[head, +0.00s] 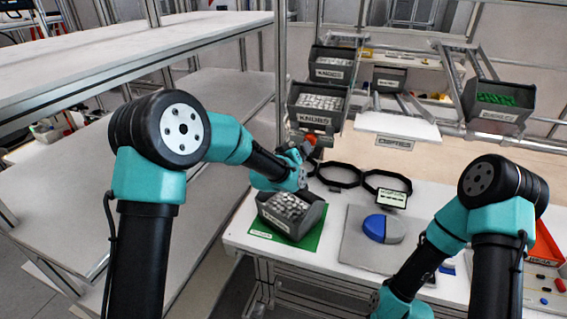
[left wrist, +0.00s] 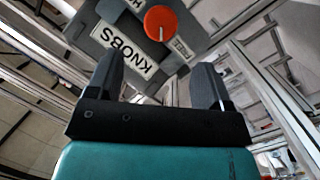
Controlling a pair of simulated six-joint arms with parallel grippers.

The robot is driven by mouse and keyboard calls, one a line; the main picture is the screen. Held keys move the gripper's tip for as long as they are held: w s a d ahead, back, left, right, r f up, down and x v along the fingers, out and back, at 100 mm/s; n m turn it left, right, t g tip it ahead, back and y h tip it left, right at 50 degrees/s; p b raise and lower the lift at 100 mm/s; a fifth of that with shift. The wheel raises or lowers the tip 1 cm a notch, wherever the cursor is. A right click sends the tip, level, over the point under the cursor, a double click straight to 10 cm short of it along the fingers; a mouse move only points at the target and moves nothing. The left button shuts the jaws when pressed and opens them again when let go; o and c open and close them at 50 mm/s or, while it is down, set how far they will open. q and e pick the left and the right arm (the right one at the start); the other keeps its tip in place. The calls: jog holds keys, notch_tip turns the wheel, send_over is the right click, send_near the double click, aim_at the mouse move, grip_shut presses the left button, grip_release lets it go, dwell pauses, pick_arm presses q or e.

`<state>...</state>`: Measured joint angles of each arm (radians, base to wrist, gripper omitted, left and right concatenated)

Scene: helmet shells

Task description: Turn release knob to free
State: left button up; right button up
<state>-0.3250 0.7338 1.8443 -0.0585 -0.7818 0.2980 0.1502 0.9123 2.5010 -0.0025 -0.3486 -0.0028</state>
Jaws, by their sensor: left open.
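The release knob is a round orange-red disc with a pale line on its face; in the left wrist view the knob (left wrist: 161,22) sits on a grey plate on the front of the bin labelled KNOBS. Small labels flank it, partly cut off or hard to read. My left gripper (left wrist: 158,78) is open, with its fingers apart and nothing between them; the knob lies beyond the fingertips. In the head view the knob (head: 312,139) is a small orange spot just past my left gripper, partly hidden. My right arm reaches down at the lower right, and its gripper is out of view.
The KNOBS bin (head: 318,103) holds pale knobs, with another bin above. A grey bin (head: 290,212) of pale parts stands on a green mat below my left wrist. Black frames (head: 338,175), a blue-and-grey disc (head: 384,228) and a red tray (head: 545,249) are on the white table.

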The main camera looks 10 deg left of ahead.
pick_arm(q)
jog(key=v, duration=0.9)
jog(key=shift+s+a, duration=0.1)
jog(key=shift+s, duration=0.05)
